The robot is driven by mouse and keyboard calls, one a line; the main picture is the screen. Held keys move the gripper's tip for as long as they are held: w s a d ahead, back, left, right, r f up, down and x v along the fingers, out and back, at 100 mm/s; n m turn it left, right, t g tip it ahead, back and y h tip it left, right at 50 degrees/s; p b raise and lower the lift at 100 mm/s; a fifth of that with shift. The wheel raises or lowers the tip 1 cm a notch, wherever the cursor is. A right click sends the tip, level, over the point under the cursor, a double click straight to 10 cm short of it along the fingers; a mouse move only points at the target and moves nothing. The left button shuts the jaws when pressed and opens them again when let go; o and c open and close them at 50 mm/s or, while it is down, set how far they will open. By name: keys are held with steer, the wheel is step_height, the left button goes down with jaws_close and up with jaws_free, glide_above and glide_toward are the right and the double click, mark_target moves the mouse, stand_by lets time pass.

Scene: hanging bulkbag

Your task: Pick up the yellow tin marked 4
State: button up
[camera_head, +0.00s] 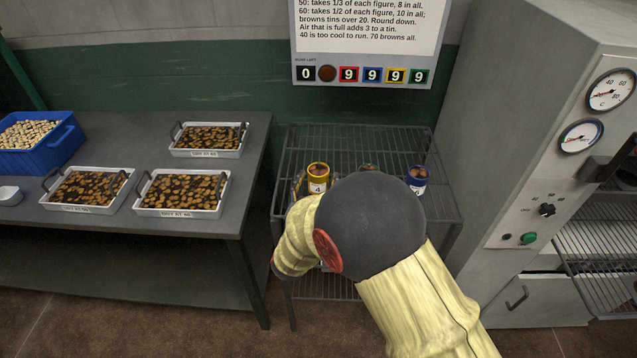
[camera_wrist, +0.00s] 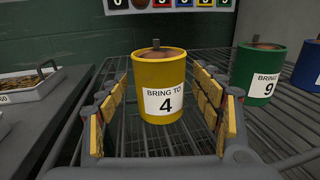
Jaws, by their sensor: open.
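The yellow tin (camera_wrist: 160,75) stands upright on the wire rack, with a white label reading "BRING TO 4". In the head view my gripper is mostly hidden behind my arm.
The wire rack (camera_head: 300,140) also holds a green tin (camera_wrist: 258,72) marked 9 and a blue tin (camera_head: 417,180) to the right. A table (camera_head: 130,235) with trays stands left. An oven-like cabinet (camera_head: 525,130) with gauges stands right. A sign (camera_head: 365,40) hangs behind.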

steer(key=shift+w+d, duration=0.1)
steer(key=shift+w, duration=0.25)
steer(key=shift+c, duration=1)
steer(key=c, duration=1.1)
steer(key=shift+c, duration=0.4)
